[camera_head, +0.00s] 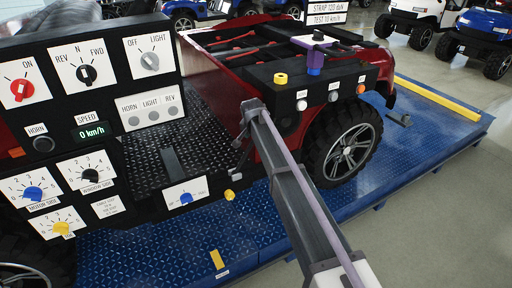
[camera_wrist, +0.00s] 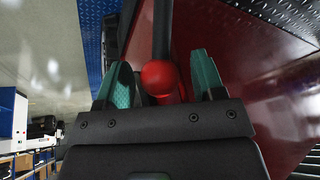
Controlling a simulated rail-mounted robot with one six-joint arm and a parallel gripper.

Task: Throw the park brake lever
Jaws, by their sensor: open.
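In the wrist view, a round red knob (camera_wrist: 159,77) sits between the two teal fingers of my gripper (camera_wrist: 162,68). It looks like the park brake lever's knob; a dark bar (camera_wrist: 162,30) shows just beyond it. The fingers stand apart, one on each side of the knob, with a gap at the left finger; I cannot tell whether the right finger touches it. In the head view, my arm reaches over the side of the dark red cart (camera_head: 205,85), and the fingers and the red knob cannot be made out there.
A black control panel (camera_head: 85,105) with dials and switches stands at the left. The cart's rear deck (camera_head: 320,80) carries small knobs and a purple-and-blue piece. A rear wheel (camera_head: 345,150) stands right of my arm. The blue tread-plate platform (camera_head: 150,250) is largely clear in front.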

